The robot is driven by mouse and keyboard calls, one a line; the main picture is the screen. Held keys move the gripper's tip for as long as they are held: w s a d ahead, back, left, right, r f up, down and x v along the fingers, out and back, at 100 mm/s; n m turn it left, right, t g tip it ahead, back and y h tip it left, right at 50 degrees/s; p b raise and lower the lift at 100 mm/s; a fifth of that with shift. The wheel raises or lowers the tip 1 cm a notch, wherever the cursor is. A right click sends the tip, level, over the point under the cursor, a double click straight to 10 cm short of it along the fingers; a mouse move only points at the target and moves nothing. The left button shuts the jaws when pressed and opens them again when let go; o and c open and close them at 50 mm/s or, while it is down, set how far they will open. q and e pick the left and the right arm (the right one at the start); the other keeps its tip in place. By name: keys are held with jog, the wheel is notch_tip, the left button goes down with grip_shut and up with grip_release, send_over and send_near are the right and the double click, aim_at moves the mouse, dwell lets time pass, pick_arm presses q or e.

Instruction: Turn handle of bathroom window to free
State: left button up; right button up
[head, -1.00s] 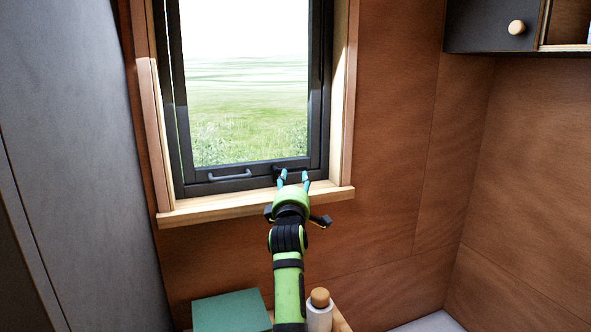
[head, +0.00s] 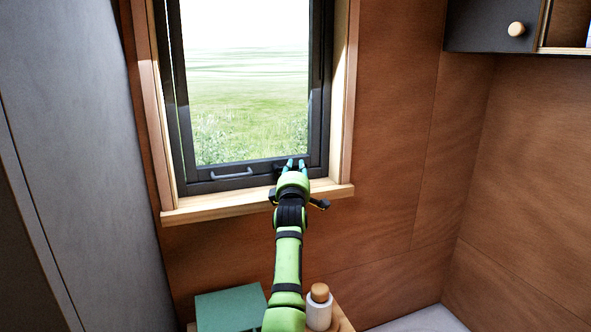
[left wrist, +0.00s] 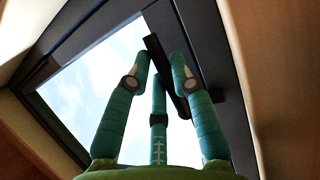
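The window (head: 245,165) has a dark frame and stands ahead, its glass showing grass and sky. The dark window handle (left wrist: 162,65) lies between the fingers of my left gripper in the left wrist view. In the head view it sits at the lower right of the frame, mostly hidden by the gripper. My left gripper (head: 296,163) has teal fingers; its tips (left wrist: 160,62) are drawn in on both sides of the handle and seem to touch it. The exact contact is hard to see. My right gripper is not in view.
A wooden sill (head: 230,205) runs below the window. A green box (head: 231,308) and a white bottle (head: 319,310) stand below. A grey panel (head: 70,130) is at left.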

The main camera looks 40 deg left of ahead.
pick_arm(q)
grip_shut()
